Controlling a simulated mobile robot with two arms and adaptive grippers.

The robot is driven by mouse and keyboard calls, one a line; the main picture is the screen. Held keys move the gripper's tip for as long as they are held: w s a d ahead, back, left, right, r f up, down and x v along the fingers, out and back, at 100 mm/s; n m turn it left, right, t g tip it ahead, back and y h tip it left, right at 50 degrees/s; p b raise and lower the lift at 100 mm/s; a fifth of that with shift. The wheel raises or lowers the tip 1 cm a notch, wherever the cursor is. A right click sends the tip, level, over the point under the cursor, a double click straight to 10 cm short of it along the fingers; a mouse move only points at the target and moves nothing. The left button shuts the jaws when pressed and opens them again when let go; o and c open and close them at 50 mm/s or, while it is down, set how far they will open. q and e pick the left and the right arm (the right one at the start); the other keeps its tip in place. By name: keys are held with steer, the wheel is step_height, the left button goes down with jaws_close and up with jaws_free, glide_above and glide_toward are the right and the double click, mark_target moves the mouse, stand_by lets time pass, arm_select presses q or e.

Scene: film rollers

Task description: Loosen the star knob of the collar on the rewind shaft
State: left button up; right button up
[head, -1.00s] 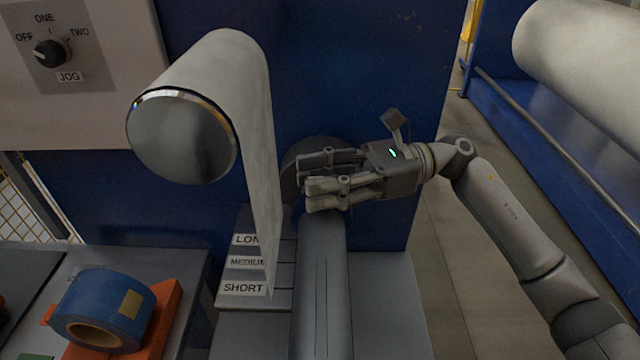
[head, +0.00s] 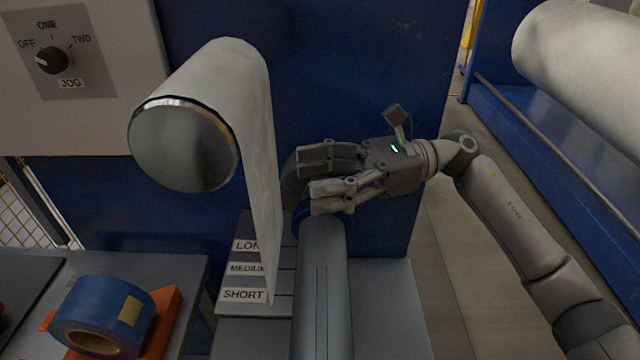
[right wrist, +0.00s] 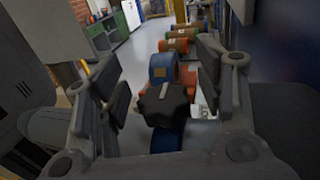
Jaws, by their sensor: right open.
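The grey rewind shaft (head: 322,290) runs toward me in the lower middle of the head view. A blue collar (head: 301,214) shows in part at its far end, below my right gripper (head: 311,180). The black star knob (right wrist: 164,105) shows in the right wrist view, above a blue band (right wrist: 167,139), likely the collar. My right gripper (right wrist: 160,97) is open, with one finger on each side of the knob. Gaps seem to show between pads and knob. My left gripper is not in view.
A roller with hanging white web (head: 262,180) is left of my right gripper. A length plate (head: 243,295) lies beside the shaft. A blue tape roll (head: 97,305) sits on an orange stand at lower left. A blue panel (head: 350,60) stands behind.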

step_height(320, 180, up, 8)
steer(key=shift+r, duration=0.15)
stand_by(0.4)
